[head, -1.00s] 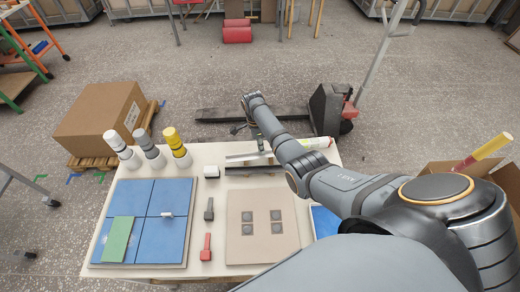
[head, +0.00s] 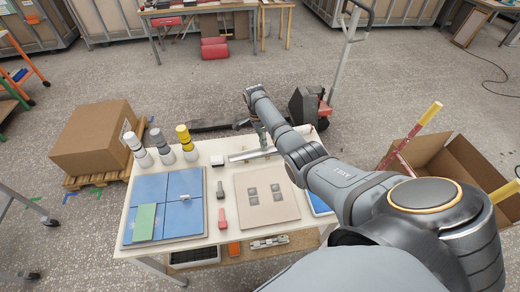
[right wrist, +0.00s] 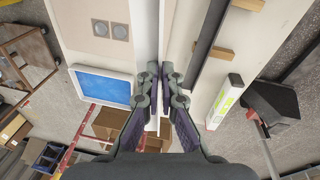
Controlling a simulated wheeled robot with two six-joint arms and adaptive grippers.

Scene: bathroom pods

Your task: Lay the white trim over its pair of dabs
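The white trim (head: 252,154) is a long thin pale strip near the back of the table, behind the beige board (head: 283,214). In the right wrist view the trim (right wrist: 177,25) runs up between the fingertips. My right gripper (right wrist: 160,70) is closed on it, with only a narrow gap between the fingers; in the head view the arm partly hides this gripper. My left gripper is out of view.
A dark strip (right wrist: 207,35) rests on wooden blocks beside the trim. A white-and-green tube (right wrist: 228,98) lies further out. A blue tiled panel (head: 176,188), several bottles (head: 188,143) and a red-handled tool (head: 222,217) occupy the table's left and middle.

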